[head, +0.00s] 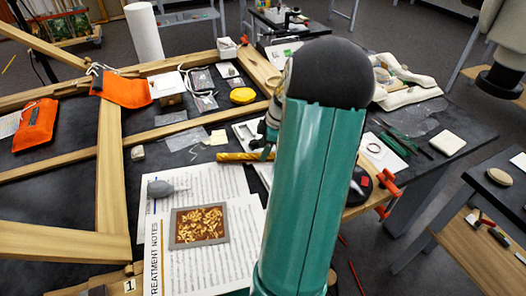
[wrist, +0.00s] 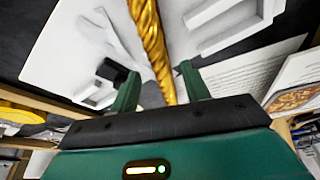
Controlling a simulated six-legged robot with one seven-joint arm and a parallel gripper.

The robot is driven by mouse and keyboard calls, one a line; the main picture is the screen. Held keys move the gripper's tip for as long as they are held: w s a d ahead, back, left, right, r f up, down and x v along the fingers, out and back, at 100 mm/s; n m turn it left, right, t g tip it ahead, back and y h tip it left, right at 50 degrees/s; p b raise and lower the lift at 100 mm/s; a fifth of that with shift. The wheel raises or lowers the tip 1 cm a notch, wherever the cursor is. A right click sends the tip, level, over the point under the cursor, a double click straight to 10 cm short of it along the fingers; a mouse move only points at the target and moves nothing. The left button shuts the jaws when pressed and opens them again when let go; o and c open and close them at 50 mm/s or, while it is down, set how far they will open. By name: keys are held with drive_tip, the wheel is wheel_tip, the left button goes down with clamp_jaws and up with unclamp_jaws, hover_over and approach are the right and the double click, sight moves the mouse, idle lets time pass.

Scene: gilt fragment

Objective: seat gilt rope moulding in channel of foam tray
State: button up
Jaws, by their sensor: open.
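The gilt rope moulding (wrist: 153,40) is a twisted gold rod. In the wrist view it runs from the top edge down between the two green fingers of my gripper (wrist: 160,86). The fingers stand apart, one on each side of it, with gaps showing. In the head view the moulding (head: 236,156) points out to the left from beside my gripper (head: 266,148); my arm hides its right part. The white foam tray (wrist: 80,40) shows under the moulding, with raised pale walls. I cannot tell whether the moulding lies in the channel.
Printed sheets (head: 190,268) and a framed gilt fragment panel (head: 199,226) lie in front. A grey lump (head: 160,188) sits on the paper. Wooden beams (head: 112,160) cross the dark table at left. A yellow disc (head: 242,95) and orange pouches (head: 37,125) lie farther back.

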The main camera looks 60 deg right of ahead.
drive_tip(key=v, duration=1)
drive_tip(key=w+a+r+m+h, duration=0.1)
drive_tip(key=w+a+r, duration=0.25)
drive_tip(key=a, duration=0.65)
drive_tip(key=w+a+r+m+h, duration=0.1)
drive_tip(key=w+a+r+m, duration=0.2)
drive_tip(key=a, duration=0.8)
drive_tip(key=s+a+r+m+t, duration=0.1)
drive_tip(key=s+a, duration=0.3)
drive_tip(key=a, duration=0.6)
drive_tip(key=s+a+r+m+t, duration=0.1)
drive_tip(key=s+a, duration=0.3)
drive_tip(key=a, duration=0.7)
drive_tip(key=shift+a+m+t, duration=0.2)
drive_tip(key=shift+m+t, duration=0.2)
drive_tip(key=shift+m, duration=0.3)
drive_tip(key=shift+s+r, duration=0.1)
drive_tip(key=shift+s, duration=0.1)
